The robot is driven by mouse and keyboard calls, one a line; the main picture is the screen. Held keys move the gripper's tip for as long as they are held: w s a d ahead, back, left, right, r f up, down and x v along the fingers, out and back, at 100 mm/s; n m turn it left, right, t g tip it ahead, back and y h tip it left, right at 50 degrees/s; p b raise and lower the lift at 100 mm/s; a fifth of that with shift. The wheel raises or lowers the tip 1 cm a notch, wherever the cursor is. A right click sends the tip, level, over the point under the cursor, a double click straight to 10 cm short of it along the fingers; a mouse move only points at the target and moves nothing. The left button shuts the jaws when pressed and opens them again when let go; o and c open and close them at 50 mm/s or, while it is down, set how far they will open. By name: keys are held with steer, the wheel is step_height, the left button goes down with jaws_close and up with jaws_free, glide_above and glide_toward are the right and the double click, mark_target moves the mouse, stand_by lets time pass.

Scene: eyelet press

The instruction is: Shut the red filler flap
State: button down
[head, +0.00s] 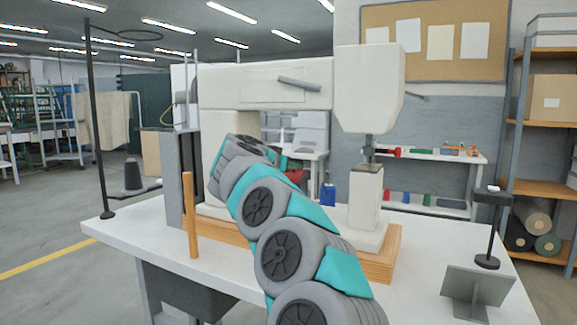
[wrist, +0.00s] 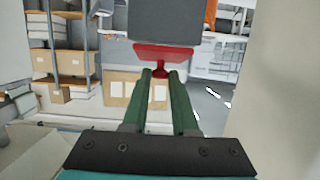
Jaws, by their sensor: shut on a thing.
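The red filler flap (wrist: 165,52) shows at the upper middle of the wrist view, as a wide plate just below a dark grey block (wrist: 163,22). A small red stem with a knob sticks down from it. My gripper (wrist: 161,75) has its two green fingers closed around this stem. How far the flap stands open is hard to tell. In the head view, my arm covers the gripper. A bit of red shows beside the arm there, but I cannot tell if it is the flap.
The cream press (head: 265,85) stands on a wooden base (head: 383,262) on the white table (head: 130,232). A wooden post (head: 190,220) stands at the left of my arm. A black stand (head: 490,230) and a grey tilted plate (head: 477,287) are at the right.

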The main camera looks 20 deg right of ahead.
steer(key=shift+w+d+f+g+y, duration=0.2)
steer(key=shift+d+g+y, duration=0.1)
steer(key=shift+g+y, duration=0.4)
steer(key=shift+w+d+y, duration=0.1)
steer(key=shift+y, duration=0.3)
steer(key=shift+f+g, duration=0.15)
steer(key=shift+g, duration=0.15)
steer(key=c, duration=0.7)
jaws_free()
steer(key=v, duration=0.7)
steer(key=shift+r, duration=0.3)
steer(key=shift+s+a, duration=0.25)
steer(key=shift+a, duration=0.05)
